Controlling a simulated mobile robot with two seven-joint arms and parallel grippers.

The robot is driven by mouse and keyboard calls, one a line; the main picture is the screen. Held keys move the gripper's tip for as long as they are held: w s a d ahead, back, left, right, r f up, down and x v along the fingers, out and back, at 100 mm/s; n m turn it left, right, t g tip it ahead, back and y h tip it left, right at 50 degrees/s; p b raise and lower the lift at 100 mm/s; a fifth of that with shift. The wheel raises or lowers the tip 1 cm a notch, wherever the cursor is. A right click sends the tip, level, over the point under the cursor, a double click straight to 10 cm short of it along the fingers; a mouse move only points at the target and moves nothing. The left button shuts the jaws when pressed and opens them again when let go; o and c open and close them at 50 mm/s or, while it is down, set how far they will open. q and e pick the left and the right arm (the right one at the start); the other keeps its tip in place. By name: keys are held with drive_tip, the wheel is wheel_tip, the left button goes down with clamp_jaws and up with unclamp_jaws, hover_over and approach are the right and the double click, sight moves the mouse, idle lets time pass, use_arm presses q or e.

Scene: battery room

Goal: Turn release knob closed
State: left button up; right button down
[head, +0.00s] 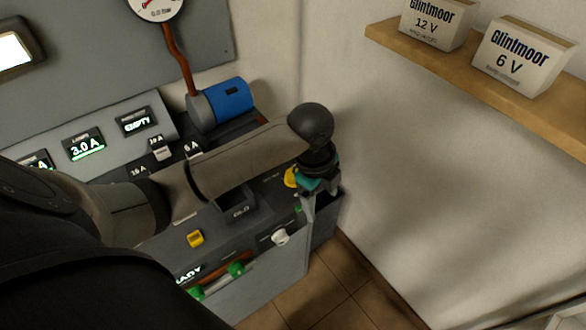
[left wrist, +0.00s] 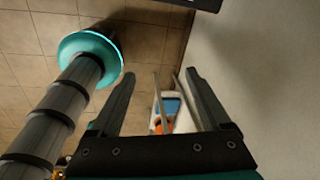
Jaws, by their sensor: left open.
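A white knob (head: 280,237) sits on the front face of the grey bench unit. A yellow knob (head: 290,177) shows on the bench top, partly hidden behind my left gripper. I cannot read which one is marked release. My left gripper (head: 312,203) is over the right end of the bench, fingers pointing down, up and right of the white knob in the picture. In the left wrist view my left gripper (left wrist: 160,78) is open, with nothing held between its fingers. My right gripper is not in view.
A yellow button (head: 195,239) and green-ended handle (head: 235,269) are on the bench. A shelf (head: 480,75) with boxes is on the right wall. Tiled floor (head: 335,290) is clear. A blue-and-orange item (left wrist: 168,108) lies beyond my fingers.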

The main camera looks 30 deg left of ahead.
sight(293, 170)
use_arm(q)
drive_tip(key=w+a+r+m+g+y, duration=0.1)
drive_tip(key=w+a+r+m, duration=0.5)
drive_tip(key=a+r, duration=0.5)
drive_tip(key=shift+n, duration=0.4)
drive_tip(key=f, duration=0.5)
drive_tip(key=f+b, duration=0.1)
drive_tip(key=f, duration=0.5)
drive_tip(key=w+f+b, duration=0.1)
drive_tip(key=f, duration=0.4)
drive_tip(key=shift+a+f, duration=0.15)
drive_tip(key=shift+f, duration=0.05)
clamp_jaws()
